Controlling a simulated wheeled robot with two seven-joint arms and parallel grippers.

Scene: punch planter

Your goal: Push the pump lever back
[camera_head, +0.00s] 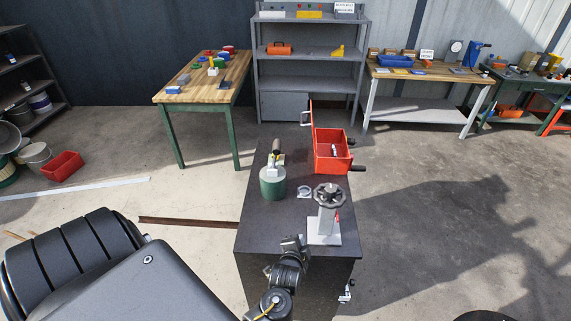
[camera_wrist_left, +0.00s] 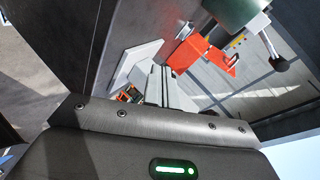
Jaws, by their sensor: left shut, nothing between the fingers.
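A green cylindrical body (camera_head: 272,184) stands on the left of the dark bench. A short lever with a dark grip (camera_head: 276,146) shows behind it; I take this as the pump and its lever, but cannot be sure. My left gripper (camera_head: 292,242) is shut and empty at the bench's near part, close to the light base of a handwheel stand (camera_head: 328,221), in front of the green body and apart from the lever. The left wrist view shows the grey fingers (camera_wrist_left: 160,80), an orange-red bracket (camera_wrist_left: 203,57) and a rod with a black ball knob (camera_wrist_left: 280,63). My right gripper is not seen.
A red open box (camera_head: 331,165) with a dark-gripped handle stands at the bench's far right. A small pale ring-like part (camera_head: 304,192) lies mid-bench. A wooden-topped table (camera_head: 202,91) and grey shelves (camera_head: 310,55) stand behind. Floor to the right is clear.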

